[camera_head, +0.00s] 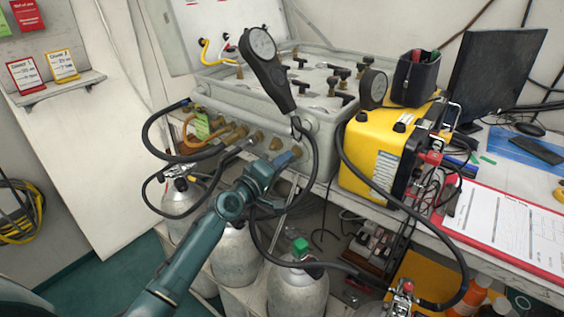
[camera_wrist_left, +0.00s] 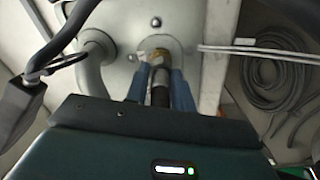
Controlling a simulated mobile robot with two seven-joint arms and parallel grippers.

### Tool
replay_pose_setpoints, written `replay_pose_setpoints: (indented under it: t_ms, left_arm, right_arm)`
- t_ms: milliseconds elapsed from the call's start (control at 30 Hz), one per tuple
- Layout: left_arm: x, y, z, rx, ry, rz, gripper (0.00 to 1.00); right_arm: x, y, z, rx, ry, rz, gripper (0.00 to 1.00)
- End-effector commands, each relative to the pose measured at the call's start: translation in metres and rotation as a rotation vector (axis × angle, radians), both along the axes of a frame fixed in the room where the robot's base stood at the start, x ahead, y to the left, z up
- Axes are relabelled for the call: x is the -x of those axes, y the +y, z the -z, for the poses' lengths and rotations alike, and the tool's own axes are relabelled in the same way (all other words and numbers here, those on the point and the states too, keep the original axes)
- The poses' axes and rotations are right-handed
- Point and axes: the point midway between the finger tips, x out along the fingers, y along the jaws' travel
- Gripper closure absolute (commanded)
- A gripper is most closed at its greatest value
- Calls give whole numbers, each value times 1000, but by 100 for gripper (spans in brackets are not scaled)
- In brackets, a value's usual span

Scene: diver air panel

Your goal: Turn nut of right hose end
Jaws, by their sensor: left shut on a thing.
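The air panel (camera_head: 312,125) is a light grey box on the bench with a row of brass fittings along its front. My left gripper (camera_head: 288,159) is at the right end of that row, its blue fingers against the panel front. In the left wrist view, the left gripper (camera_wrist_left: 161,82) has its fingers on both sides of the right hose end (camera_wrist_left: 159,92). It is shut on the nut (camera_wrist_left: 158,56), a brass part next to the panel face. The fingers partly hide the nut, and its turn angle cannot be told. My right gripper is not in view.
Black hoses loop in front of the panel and past my left arm. A black-handled gauge (camera_head: 262,52) stands up in front of the panel. A yellow case (camera_head: 375,160) is to the right. Grey cylinders (camera_head: 297,290) stand below the bench.

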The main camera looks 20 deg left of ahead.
Motion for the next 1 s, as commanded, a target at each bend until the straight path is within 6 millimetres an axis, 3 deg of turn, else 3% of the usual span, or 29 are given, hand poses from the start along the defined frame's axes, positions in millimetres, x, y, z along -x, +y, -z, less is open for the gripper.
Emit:
replay_pose_setpoints:
  t_ms: [500,1000]
  left_arm:
    - [0,0,-1,291,104,0,98]
    - [0,1,-1,334,119,1,98]
  right_arm:
    - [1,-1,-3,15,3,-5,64]
    - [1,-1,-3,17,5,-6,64]
